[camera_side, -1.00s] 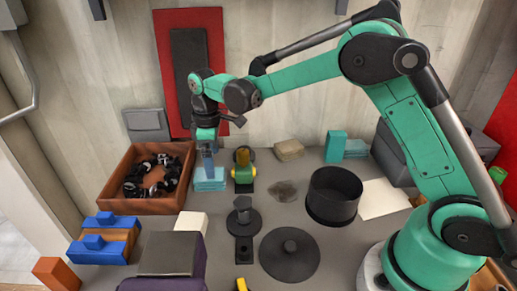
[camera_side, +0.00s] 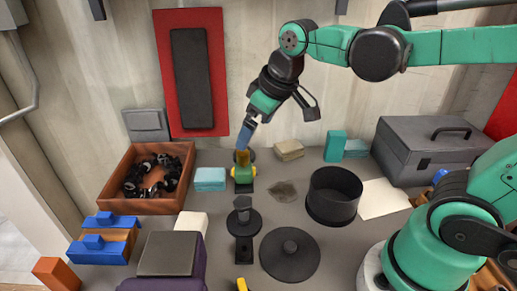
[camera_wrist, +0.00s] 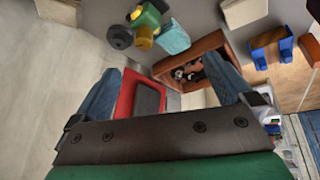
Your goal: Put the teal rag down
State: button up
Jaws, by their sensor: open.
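The teal rag (camera_side: 210,179), a light blue-teal folded stack, lies on the table between the orange-brown crate and a green and yellow device. It also shows in the wrist view (camera_wrist: 173,38), near the top middle. My gripper (camera_side: 243,143) is up and to the right of the rag, apart from it, and in the side view its fingertips overlap the top of the device. In the wrist view my gripper (camera_wrist: 163,88) has its two blue fingers wide apart with nothing held between them.
The crate (camera_side: 118,197) of dark parts stands left of the rag, the green and yellow device (camera_side: 243,174) right of it. A black round pot (camera_side: 333,210), a tan block (camera_side: 289,150) and an upright teal block (camera_side: 335,146) are further right. A red panel (camera_side: 217,70) is on the wall behind.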

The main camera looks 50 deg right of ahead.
jog(key=s+f+m, duration=0.1)
jog(key=s+f+m+t, duration=0.1)
jog(key=s, duration=0.1)
jog(key=s+t, duration=0.1)
jog(key=shift+s+d+f+m, duration=0.35)
jog(key=shift+s+f+m, duration=0.05)
jog(key=shift+w+r, duration=0.1)
dwell(0.6)
jog(key=n+g, duration=0.7)
jog(key=n, duration=0.2)
send_over(210, 174)
notch_tip(210, 174, down, 8)
jog(key=shift+r, duration=0.2)
jog(key=shift+f, duration=3.1)
